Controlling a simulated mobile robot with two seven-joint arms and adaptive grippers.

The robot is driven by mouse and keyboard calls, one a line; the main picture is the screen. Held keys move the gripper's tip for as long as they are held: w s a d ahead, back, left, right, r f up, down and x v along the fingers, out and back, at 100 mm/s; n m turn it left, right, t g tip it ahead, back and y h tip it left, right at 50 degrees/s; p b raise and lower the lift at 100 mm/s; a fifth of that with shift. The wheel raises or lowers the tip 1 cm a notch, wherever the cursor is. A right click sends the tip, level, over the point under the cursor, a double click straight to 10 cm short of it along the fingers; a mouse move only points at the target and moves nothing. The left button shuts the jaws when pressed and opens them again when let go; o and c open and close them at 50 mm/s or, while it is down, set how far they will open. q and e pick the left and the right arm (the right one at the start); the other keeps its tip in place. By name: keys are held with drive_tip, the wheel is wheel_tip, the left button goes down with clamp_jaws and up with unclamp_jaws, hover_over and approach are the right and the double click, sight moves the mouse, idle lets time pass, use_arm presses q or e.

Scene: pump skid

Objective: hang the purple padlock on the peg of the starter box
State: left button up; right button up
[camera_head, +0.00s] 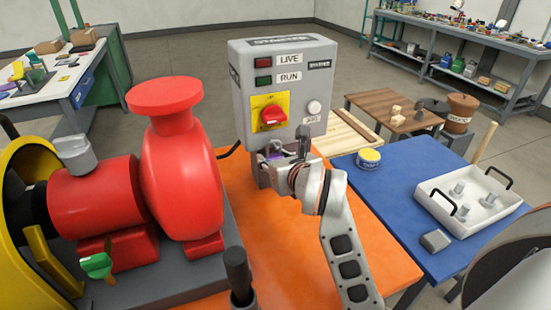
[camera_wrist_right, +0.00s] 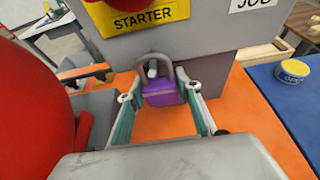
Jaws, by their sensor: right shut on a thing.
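The grey starter box (camera_head: 283,95) stands at the back of the orange bench, with a red knob on a yellow plate. My right gripper (camera_head: 272,164) is just below its front face, shut on the purple padlock (camera_head: 270,155). In the right wrist view the padlock's purple body (camera_wrist_right: 165,93) sits between the fingertips (camera_wrist_right: 165,97), upright with its grey shackle on top. A pale stub, apparently the peg (camera_wrist_right: 152,68), shows within the shackle loop; whether the shackle rests on it I cannot tell. My left gripper is out of view.
A large red pump (camera_head: 180,165) stands close to the left of my right gripper. A dark upright handle (camera_head: 238,275) is at the front. The blue table (camera_head: 390,185) on the right holds a yellow tin (camera_head: 369,160) and a white tray (camera_head: 470,215).

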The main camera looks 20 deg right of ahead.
idle(0.3)
drive_tip(key=o, duration=1.3)
drive_tip(key=shift+c, duration=0.2)
